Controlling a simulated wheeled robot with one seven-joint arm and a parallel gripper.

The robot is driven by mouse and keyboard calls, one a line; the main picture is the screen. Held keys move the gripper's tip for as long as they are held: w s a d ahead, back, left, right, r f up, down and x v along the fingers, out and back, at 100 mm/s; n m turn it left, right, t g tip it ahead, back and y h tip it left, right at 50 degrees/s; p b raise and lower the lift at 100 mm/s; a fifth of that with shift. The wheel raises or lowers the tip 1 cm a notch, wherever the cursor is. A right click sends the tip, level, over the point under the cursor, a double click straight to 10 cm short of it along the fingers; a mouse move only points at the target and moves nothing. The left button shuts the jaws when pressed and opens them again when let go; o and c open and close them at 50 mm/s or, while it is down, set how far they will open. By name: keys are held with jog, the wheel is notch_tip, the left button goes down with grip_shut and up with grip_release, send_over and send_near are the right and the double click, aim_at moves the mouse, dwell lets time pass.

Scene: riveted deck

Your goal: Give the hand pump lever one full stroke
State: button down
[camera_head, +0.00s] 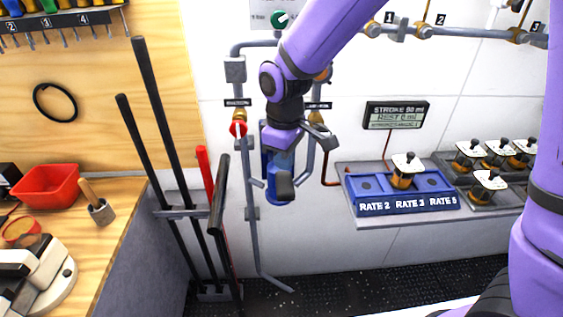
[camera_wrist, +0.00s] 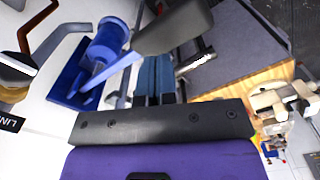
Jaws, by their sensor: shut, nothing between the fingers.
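The blue hand pump (camera_head: 268,178) is mounted on the white wall, partly hidden behind my gripper. Its blue barrel (camera_wrist: 108,38) shows upper left in the wrist view. The lever is a pale rod (camera_wrist: 108,76) with a dark grip (camera_wrist: 178,27); the grip (camera_head: 284,187) points toward the camera in the head view. My gripper (camera_wrist: 154,62) is shut and empty, its fingers ending close to the grip and rod. I cannot tell whether they touch. In the head view the fingers are largely hidden by my wrist.
A display (camera_head: 396,115) shows a STROKE line, digits unclear, and "REST 0 ml". A blue rate block (camera_head: 400,192) is to the right. Tall bars (camera_head: 165,125) and a red-topped bar (camera_head: 205,170) stand left of the pump. Pipes (camera_head: 250,180) flank it.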

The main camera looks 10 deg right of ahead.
jog(key=shift+r, duration=2)
jog(key=s+d+r+m+t, duration=0.2)
jog(key=s+d+r+m, duration=0.3)
jog(key=d+r, duration=0.75)
jog(key=s+d+r+m+t, duration=0.3)
jog(key=s+d+m, duration=0.3)
jog(key=s+d, duration=0.6)
jog(key=shift+s+m, duration=0.3)
jog(key=shift+s, duration=0.45)
